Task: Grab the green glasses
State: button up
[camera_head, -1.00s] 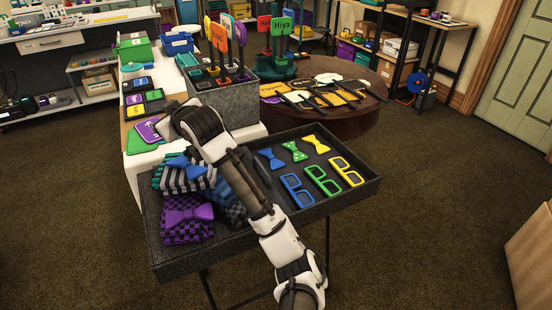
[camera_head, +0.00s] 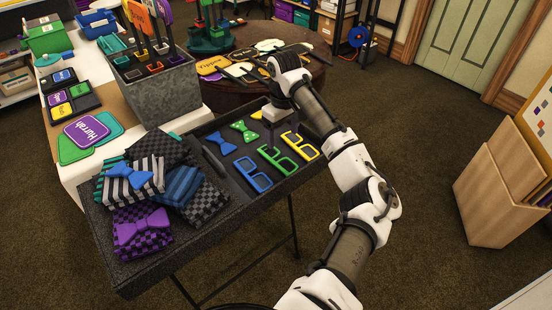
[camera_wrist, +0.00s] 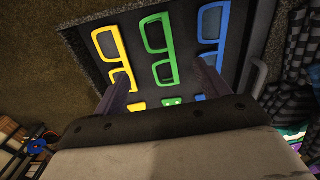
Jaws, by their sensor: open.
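The green glasses (camera_head: 278,161) lie flat in the dark tray (camera_head: 222,217), between the blue glasses (camera_head: 253,175) and the yellow glasses (camera_head: 300,147). In the wrist view the green glasses (camera_wrist: 155,34) are in the middle, with the yellow glasses (camera_wrist: 109,42) to the left and the blue glasses (camera_wrist: 212,27) to the right. My gripper (camera_wrist: 164,77) is open and empty, its two fingers spread on either side of the green pair's lower part in that view. In the head view my gripper's end is over the tray's far right part, its fingers partly hidden.
Blue, green (camera_head: 244,131) and yellow bow ties lie behind the glasses. Folded checked and striped cloths with a purple bow tie (camera_head: 141,226) fill the tray's left side. A grey metal bin (camera_head: 158,91) of signs stands behind. A round table (camera_head: 262,38) is beyond.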

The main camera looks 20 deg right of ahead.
aim_at(282, 161)
notch_tip(282, 161, down, 11)
jog(key=shift+w+f+p, duration=0.1)
jog(key=shift+p, duration=1.05)
jog(key=c, duration=1.1)
jog(key=shift+o, duration=0.2)
